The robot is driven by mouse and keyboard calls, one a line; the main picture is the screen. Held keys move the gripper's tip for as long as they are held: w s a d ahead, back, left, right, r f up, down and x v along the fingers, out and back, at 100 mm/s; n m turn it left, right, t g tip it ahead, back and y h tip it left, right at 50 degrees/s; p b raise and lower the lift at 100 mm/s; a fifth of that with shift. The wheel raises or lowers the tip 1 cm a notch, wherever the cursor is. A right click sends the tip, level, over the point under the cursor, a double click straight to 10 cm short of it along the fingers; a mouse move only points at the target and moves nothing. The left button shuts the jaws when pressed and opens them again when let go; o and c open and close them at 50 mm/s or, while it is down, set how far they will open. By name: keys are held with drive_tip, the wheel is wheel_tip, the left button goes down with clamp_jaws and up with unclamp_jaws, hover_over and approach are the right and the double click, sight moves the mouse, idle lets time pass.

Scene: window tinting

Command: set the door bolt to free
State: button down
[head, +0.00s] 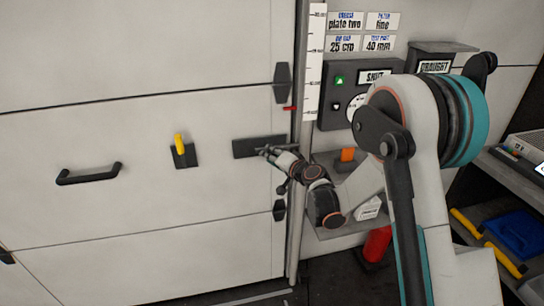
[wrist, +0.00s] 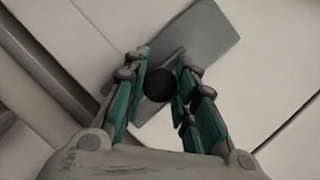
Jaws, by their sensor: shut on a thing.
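The door bolt's dark plate (head: 243,148) is on the pale door near its right edge; it also shows in the wrist view (wrist: 216,38). My gripper (head: 271,153) reaches it from the right. In the wrist view, my gripper (wrist: 160,82) has its teal-padded fingers on both sides of the bolt's round dark knob (wrist: 159,85), and is shut on it. The fingers partly hide the bolt in the head view, and I cannot read its setting.
A black handle (head: 88,175) and a yellow lever (head: 180,143) are on the door to the left. A control box (head: 343,110) with a green light hangs to the right. A small shelf with an orange block (head: 348,155) is below it. A red cylinder (head: 376,245) stands lower right.

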drive_tip(key=a, duration=0.2)
drive_tip(key=s+a, duration=0.1)
drive_tip(key=a, duration=0.2)
drive_tip(key=shift+s+b, duration=0.2)
drive_tip(key=shift+b, duration=0.15)
drive_tip(key=c, duration=1.6)
unclamp_jaws()
drive_tip(key=shift+c, duration=0.2)
drive_tip(key=o, duration=0.4)
drive_tip(key=shift+a, duration=0.2)
drive_tip(key=shift+c, duration=0.2)
drive_tip(key=shift+d, duration=0.1)
drive_tip(key=shift+s, duration=0.1)
drive_tip(key=v, duration=1.2)
